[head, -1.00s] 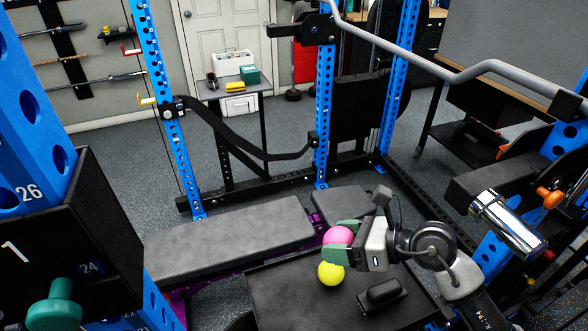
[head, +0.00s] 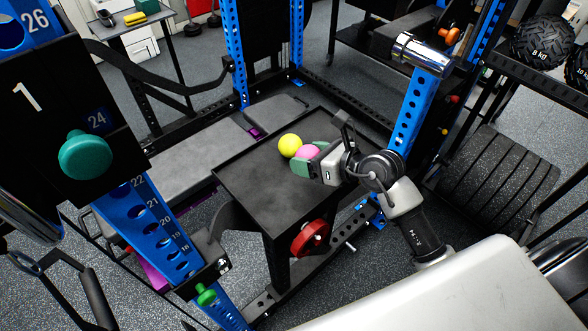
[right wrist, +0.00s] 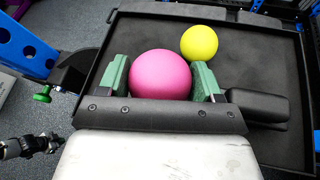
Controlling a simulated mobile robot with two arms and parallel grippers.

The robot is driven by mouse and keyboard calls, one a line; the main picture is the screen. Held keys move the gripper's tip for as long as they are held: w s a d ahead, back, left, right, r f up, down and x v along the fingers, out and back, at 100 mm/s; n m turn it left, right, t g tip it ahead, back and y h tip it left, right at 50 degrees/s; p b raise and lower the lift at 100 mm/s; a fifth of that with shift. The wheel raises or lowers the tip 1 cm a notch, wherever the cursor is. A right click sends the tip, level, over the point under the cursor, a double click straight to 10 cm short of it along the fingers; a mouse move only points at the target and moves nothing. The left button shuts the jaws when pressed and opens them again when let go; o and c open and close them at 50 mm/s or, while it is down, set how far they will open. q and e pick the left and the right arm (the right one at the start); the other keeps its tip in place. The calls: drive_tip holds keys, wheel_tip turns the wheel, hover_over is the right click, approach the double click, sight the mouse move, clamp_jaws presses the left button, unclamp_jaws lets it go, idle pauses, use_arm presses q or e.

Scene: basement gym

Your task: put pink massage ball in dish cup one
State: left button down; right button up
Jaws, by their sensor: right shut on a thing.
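The pink massage ball (head: 308,153) sits between the green fingers of my right gripper (head: 309,157), which is shut on it. The right wrist view shows the pink ball (right wrist: 160,76) with a finger pad on each side. They are over the black tray-like table (head: 250,191); I cannot tell how far the ball is above its surface. My left gripper is not in view. I cannot pick out a dish cup with certainty.
A yellow ball (head: 290,145) lies on the tray close beside the pink one. A black block (right wrist: 257,105) is right of the gripper in the wrist view. A black box marked 1 with a green knob (head: 86,156) stands at left. The tray's near-left part is clear.

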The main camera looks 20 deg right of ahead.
sight(292, 183)
drive_tip(key=w+a+f, duration=0.2)
drive_tip(key=a, duration=0.1)
drive_tip(key=shift+a, duration=0.15)
drive_tip(key=shift+w+f, duration=0.1)
drive_tip(key=shift+f, duration=2.05)
drive_tip(key=shift+f, duration=0.2)
drive_tip(key=o, duration=1)
